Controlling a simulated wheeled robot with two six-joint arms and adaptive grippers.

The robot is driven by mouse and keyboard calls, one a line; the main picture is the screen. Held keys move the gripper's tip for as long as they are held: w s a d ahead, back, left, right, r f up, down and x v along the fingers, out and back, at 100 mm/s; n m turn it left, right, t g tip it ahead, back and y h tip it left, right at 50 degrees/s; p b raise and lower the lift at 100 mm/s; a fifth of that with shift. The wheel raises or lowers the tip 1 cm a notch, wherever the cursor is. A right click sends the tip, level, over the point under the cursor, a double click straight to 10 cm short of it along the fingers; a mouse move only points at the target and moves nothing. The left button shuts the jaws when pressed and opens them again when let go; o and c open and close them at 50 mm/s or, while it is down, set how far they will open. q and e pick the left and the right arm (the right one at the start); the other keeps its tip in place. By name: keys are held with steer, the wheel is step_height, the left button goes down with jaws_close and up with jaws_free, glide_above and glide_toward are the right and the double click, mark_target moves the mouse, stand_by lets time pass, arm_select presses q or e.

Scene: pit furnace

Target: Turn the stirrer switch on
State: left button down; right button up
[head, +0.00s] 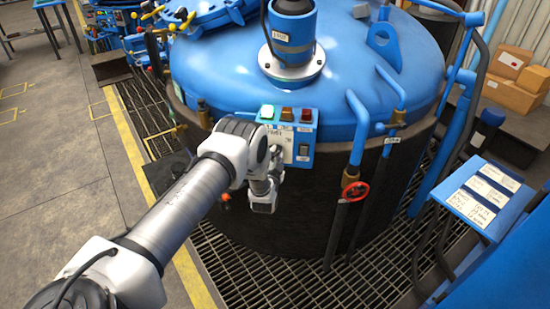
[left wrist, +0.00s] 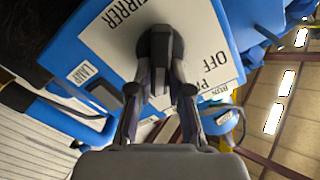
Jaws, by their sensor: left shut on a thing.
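The blue control box (head: 302,132) is on the front of the round blue furnace lid. A black switch knob (left wrist: 160,45) stands on that plate. My left gripper (left wrist: 160,82) is shut on the knob, with a finger on each side. In the head view my left wrist covers the knob and the fingertips. My right gripper is in neither view.
Blue pipes with a red valve wheel (head: 355,191) stand right of the box. A blue labelled panel (head: 485,196) is at the right. Dark floor grating (head: 290,265) surrounds the furnace. Cardboard boxes (head: 512,80) lie at the back right.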

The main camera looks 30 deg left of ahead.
arm_select(q)
steer(key=shift+m+b, duration=0.3)
steer(key=shift+m, duration=0.4)
steer(key=c, duration=1.1)
jaws_free()
steer(key=shift+w+f, duration=0.1)
steer(key=v, duration=1.2)
steer(key=shift+d, duration=0.1)
